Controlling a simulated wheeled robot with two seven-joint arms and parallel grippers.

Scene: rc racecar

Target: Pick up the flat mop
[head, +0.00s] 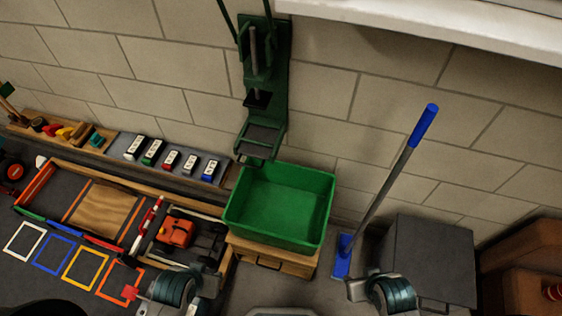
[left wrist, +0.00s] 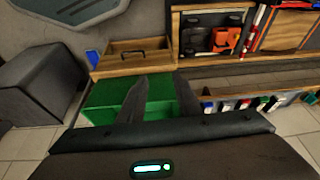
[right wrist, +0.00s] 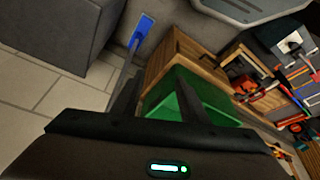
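The flat mop stands tilted against the block wall, right of the green bin. Its blue grip end (head: 424,124) is high, its grey pole (head: 385,190) slants down left, and its blue flat head (head: 342,258) is on the floor. In the right wrist view the blue head (right wrist: 143,30) and part of the pole show beyond my right gripper. A small blue part (left wrist: 93,57) shows in the left wrist view. My left gripper (left wrist: 162,74) and right gripper (right wrist: 160,74) are open and empty, both apart from the mop. Their fingertips are not clear in the head view.
The green bin (head: 283,190) rests on a wooden drawer box (head: 262,258) left of the mop. A dark grey box (head: 430,255) stands close on its right. A green press (head: 264,80) is on the wall. Trays and tools fill the left side.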

